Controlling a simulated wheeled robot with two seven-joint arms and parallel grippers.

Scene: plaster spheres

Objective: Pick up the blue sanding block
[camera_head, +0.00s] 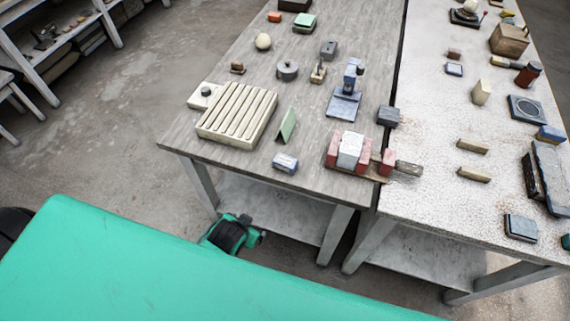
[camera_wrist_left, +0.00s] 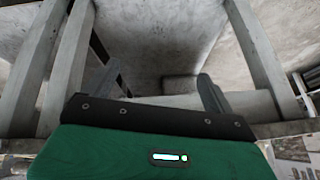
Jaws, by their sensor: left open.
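A small pale-blue block with a light label (camera_head: 285,162) lies near the front edge of the left table. A deeper blue block (camera_head: 550,134) lies at the right edge of the right table. I cannot tell for sure which is the sanding block. My left gripper shows in the left wrist view (camera_wrist_left: 152,68) with its two dark fingers apart and nothing between them. A green and black part of my left arm (camera_head: 230,233) shows low beside the left table's legs, below the tabletop. My right gripper is not in view.
The left table's (camera_head: 185,135) front edge and legs stand near my left arm. A cream ribbed tray (camera_head: 237,112), a green tent-shaped card (camera_head: 288,125) and a red and white clamped block (camera_head: 350,150) surround the pale-blue block. A dark block (camera_head: 388,116) lies farther right.

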